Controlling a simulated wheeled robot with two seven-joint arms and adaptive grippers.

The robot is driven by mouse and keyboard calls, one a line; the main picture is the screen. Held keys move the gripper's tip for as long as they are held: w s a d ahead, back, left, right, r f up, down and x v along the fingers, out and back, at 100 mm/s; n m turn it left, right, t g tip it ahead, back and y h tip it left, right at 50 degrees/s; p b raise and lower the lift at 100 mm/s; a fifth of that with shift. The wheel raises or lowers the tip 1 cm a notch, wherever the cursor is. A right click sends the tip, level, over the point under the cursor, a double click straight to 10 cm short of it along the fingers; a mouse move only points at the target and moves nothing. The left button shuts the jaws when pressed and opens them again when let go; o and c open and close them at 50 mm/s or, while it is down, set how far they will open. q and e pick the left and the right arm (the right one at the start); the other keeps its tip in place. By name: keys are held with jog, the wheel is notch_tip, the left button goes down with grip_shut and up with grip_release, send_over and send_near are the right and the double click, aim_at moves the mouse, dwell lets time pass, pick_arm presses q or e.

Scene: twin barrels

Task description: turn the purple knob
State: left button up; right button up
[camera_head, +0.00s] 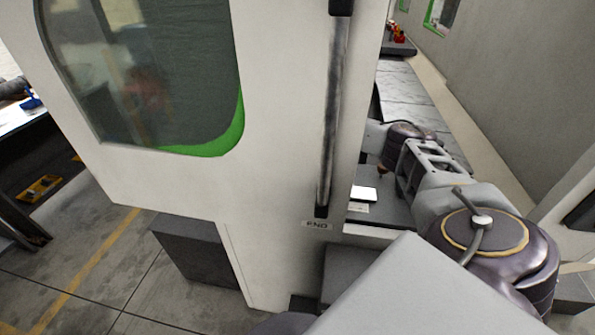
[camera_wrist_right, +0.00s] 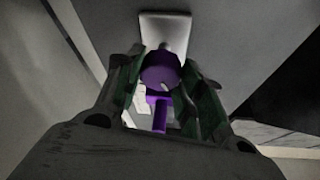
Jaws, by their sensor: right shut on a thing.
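The purple knob (camera_wrist_right: 160,72) shows in the right wrist view, on a pale plate (camera_wrist_right: 165,28) fixed to a grey surface. A purple stem or handle (camera_wrist_right: 159,112) extends from it toward the camera. My right gripper (camera_wrist_right: 160,85) has its two fingers on either side of the knob and is shut on it. In the head view my right arm reaches in behind the edge of the white panel, which hides the knob and the right gripper. My left gripper is not in view.
A large white panel (camera_head: 283,140) with a window (camera_head: 150,70) and a dark vertical handle bar (camera_head: 333,120) stands close in front. A grey wall (camera_head: 500,80) runs along the right. Open floor (camera_head: 90,275) lies at the lower left.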

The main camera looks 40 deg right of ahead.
jog(key=shift+r, duration=0.1)
dwell(0.4)
jog(key=o, duration=1)
jog(key=shift+v, duration=5.95)
